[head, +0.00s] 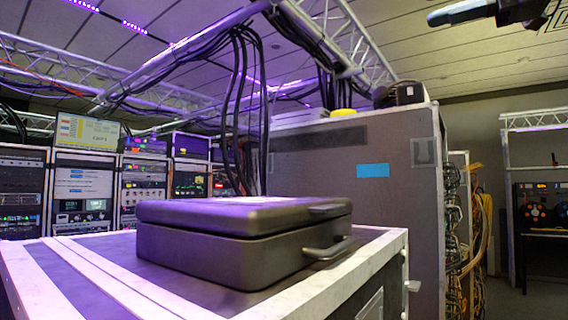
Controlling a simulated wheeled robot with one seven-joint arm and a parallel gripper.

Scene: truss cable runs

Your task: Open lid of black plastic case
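The black plastic case (230,250) lies flat on top of a road case in the foreground. Its lid (235,217) is down, with a thin seam between lid and body. A handle (328,249) sticks out from the case's right-hand side, and a latch-like tab (326,210) sits above it on the lid edge. A dark part of my arm's end, my gripper (462,14), shows at the top right, high above and to the right of the case and apart from it. Its fingers are not clear enough to tell open from shut.
The road case (90,277) under the black case has pale metal edges. A tall grey case (350,155) with a blue label stands close behind. Black cables (240,100) hang from the truss. Equipment racks (85,195) line the left. Open floor shows at the lower right.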

